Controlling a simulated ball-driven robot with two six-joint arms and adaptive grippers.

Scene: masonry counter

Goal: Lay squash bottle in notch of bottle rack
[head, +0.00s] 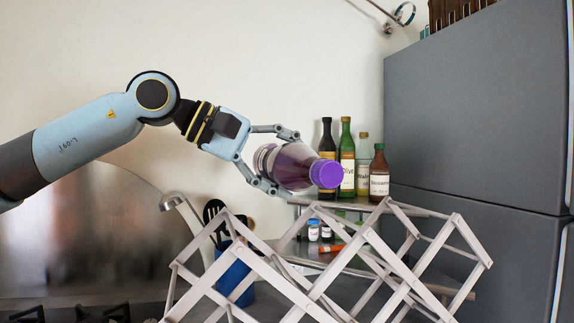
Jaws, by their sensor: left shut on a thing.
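The squash bottle (291,168) is purple with a purple cap (326,174) and a label. My left gripper (288,163) is shut around its body and holds it nearly sideways, cap toward the right. The bottle is above the bottle rack (262,274), apart from the rack's upper notches as far as I can tell. The rack is a pale, folding lattice with several V-shaped notches along its top, standing in the front middle. My right gripper is not in the head view.
Several sauce and oil bottles (347,160) stand on a shelf behind the rack. The air above the rack's right side is clear.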

